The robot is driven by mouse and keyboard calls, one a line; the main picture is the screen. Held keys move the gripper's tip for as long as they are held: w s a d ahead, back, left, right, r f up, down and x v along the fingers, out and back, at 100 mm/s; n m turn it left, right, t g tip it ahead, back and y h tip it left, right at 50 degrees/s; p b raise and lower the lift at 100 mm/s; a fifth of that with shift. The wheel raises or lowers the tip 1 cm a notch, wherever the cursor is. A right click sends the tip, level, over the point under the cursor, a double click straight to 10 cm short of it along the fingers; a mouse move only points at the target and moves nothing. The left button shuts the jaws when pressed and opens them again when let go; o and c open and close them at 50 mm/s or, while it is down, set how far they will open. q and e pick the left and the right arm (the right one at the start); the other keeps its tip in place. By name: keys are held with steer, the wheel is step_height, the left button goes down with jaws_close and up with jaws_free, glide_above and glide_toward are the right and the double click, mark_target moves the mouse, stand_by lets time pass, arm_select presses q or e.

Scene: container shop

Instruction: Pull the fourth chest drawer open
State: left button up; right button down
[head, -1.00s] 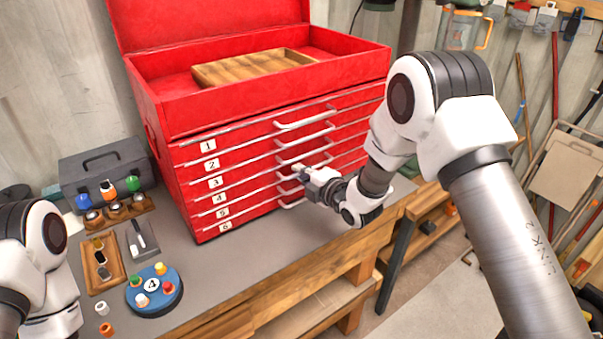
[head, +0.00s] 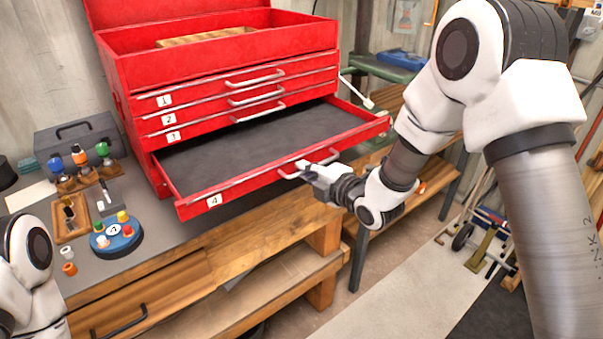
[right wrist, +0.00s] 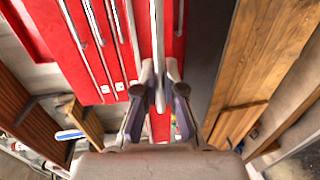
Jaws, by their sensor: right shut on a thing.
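The red tool chest (head: 230,62) stands on the workbench with its lid up. Its fourth drawer (head: 197,204), labelled 4, is pulled far out and shows a bare dark grey lining. Drawers 1, 2 and 3 (head: 240,103) above it are shut. My right gripper (head: 308,170) is shut on the fourth drawer's handle (head: 283,173), in front of the drawer.
A blue round dial (head: 117,240) with coloured pegs, small trays and a grey toolbox (head: 78,137) stand on the bench left of the chest. A wooden tray (head: 205,38) lies in the chest top. The open drawer overhangs the bench (head: 150,270) front.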

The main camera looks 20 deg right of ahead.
steer(key=shift+s+d+f, duration=0.1)
steer(key=shift+s+d, duration=0.05)
steer(key=shift+s, duration=0.35)
steer(key=shift+s+d+f, duration=0.1)
steer(key=shift+s+d, duration=0.05)
steer(key=shift+s, duration=0.35)
steer(key=c, duration=1.5)
jaws_free()
steer(key=shift+o, duration=1.2)
steer(key=shift+w+a+r, duration=0.1)
steer(key=shift+a+r, duration=0.05)
steer(key=shift+a, duration=0.05)
steer(key=v, duration=1.2)
